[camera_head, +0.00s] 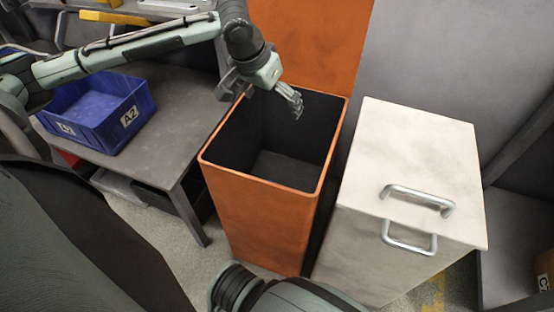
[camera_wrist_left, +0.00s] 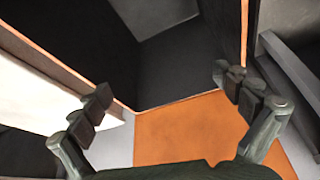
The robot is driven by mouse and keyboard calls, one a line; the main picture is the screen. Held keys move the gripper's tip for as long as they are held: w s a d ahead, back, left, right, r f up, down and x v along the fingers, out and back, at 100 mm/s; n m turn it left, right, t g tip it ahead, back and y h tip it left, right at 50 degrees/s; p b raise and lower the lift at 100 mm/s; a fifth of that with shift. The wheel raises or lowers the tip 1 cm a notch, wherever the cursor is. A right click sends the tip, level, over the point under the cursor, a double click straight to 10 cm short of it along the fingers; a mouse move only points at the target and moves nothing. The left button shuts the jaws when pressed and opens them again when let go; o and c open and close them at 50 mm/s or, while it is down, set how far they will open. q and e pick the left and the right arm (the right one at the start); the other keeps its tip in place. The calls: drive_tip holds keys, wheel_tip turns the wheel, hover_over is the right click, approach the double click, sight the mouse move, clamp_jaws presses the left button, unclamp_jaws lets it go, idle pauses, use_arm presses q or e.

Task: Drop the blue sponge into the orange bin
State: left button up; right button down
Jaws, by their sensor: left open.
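The orange bin (camera_head: 258,222) stands upright in the middle of the head view, open at the top, with dark inner walls. The visible part of its floor looks empty. My left gripper (camera_head: 291,101) hangs over the back part of the bin's opening, fingers pointing down. In the wrist view the left gripper (camera_wrist_left: 168,92) has its fingers spread wide with nothing between them; the bin's dark inside (camera_wrist_left: 185,55) shows beyond. The blue sponge is in neither view. My right gripper is not in view.
A pale cabinet (camera_head: 405,155) with metal handles stands close to the bin's right. On the left, a grey table (camera_head: 180,130) holds a blue crate (camera_head: 100,112) labelled A2. An orange panel (camera_head: 315,40) rises behind the bin.

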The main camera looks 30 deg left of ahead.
use_arm(q)
drive_tip(key=v, duration=1.2)
